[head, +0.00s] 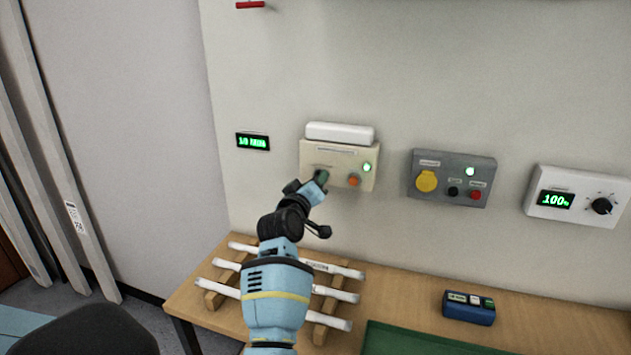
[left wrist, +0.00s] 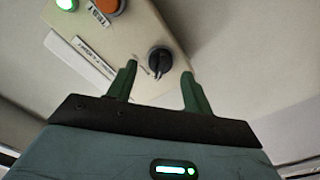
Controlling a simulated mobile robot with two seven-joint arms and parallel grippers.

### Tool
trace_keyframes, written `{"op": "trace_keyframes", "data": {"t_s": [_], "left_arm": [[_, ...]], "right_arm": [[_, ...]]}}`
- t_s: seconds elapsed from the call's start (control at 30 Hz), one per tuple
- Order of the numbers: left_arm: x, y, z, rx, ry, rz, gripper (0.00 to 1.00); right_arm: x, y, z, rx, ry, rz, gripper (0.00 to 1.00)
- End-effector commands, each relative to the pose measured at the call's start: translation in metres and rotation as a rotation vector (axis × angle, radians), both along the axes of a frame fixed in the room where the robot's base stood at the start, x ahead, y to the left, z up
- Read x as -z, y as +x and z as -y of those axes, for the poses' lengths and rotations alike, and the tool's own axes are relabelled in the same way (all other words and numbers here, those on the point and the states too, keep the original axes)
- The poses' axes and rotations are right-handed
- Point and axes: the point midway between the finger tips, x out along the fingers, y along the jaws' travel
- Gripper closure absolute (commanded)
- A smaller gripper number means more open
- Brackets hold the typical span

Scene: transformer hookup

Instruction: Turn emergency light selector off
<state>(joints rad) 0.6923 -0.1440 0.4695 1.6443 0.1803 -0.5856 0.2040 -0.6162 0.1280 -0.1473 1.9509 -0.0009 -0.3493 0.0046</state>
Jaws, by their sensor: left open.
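The emergency light box (head: 343,177) is a cream wall box with a white lamp (head: 340,133) on top, a lit green indicator (head: 367,167) and an orange button (head: 353,181). Its black selector knob (left wrist: 160,60) shows in the left wrist view. In the head view my arm hides the knob. My left gripper (left wrist: 157,85) is open, with one green finger on each side of the knob's line and the knob just beyond the fingertips. I cannot tell whether they touch it. In the head view the left gripper (head: 322,178) is at the box's lower left. My right gripper is not in view.
A grey box (head: 452,178) with a yellow knob and a white dial box (head: 577,195) reading 100% hang to the right. A small green display (head: 253,141) is at left. Below, a wooden bench (head: 400,290) bears white tubes (head: 335,292) and a blue device (head: 469,308).

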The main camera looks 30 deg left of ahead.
Motion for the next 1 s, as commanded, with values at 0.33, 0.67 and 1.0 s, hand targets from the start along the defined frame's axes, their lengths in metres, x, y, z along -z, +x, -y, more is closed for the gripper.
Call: {"op": "trace_keyframes", "data": {"t_s": [0.33,0.67,1.0], "left_arm": [[0.001,-0.044,0.011,0.001,0.0,-0.002,0.49],[0.0,-0.054,0.013,0.0,0.0,-0.001,0.49],[0.0,-0.054,0.013,0.0,0.0,-0.001,0.49]], "right_arm": [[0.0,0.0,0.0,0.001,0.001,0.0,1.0],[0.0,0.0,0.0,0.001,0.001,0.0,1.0],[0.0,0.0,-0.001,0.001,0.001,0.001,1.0]]}}
